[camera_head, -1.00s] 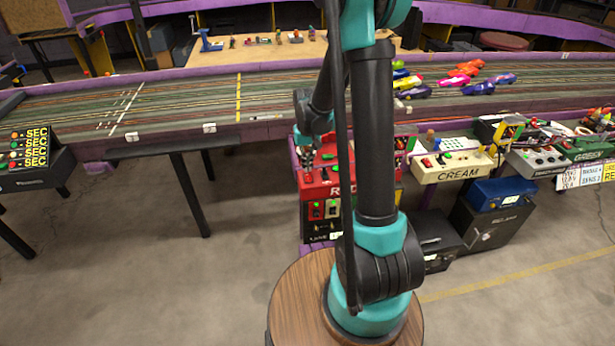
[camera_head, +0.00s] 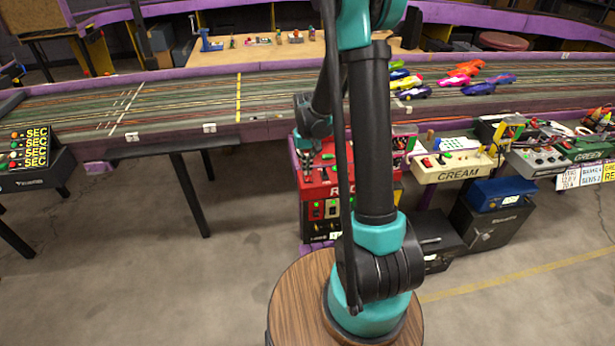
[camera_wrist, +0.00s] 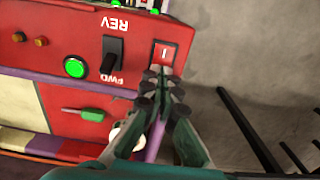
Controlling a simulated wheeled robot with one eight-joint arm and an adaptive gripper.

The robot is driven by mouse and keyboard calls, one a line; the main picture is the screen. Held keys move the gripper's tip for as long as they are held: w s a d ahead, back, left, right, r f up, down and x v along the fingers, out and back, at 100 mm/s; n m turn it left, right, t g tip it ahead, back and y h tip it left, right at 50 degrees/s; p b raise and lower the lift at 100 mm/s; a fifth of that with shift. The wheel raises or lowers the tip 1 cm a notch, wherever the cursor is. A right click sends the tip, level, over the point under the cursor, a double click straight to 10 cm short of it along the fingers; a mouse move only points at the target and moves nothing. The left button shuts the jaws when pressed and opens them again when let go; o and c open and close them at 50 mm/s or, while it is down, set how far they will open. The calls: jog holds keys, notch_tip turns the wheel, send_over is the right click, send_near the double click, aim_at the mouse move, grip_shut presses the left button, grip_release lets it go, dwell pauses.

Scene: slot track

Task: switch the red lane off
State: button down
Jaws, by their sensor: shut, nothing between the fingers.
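The red lane's control box (camera_head: 318,186) stands at the near edge of the track, partly hidden by my arm. In the wrist view, its red panel (camera_wrist: 75,45) carries a red rocker switch (camera_wrist: 164,54) marked "I", a black lever (camera_wrist: 112,55) between REV and FWD, and a lit green button (camera_wrist: 75,67). My gripper (camera_wrist: 163,82) is shut and empty, its fingertips just beside the rocker's near edge. I cannot tell whether they touch it. In the head view, my gripper (camera_head: 305,168) points down at the box's left side.
A cream control box (camera_head: 460,168) and a green one (camera_head: 590,148) stand to the right. Several toy cars (camera_head: 465,75) sit on the slot track (camera_head: 180,100) behind. A green-handled lever (camera_wrist: 84,112) is on the red panel. Bare floor lies left of the box.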

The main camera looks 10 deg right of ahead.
jog(key=shift+f, duration=0.25)
jog(key=shift+r, duration=3.5)
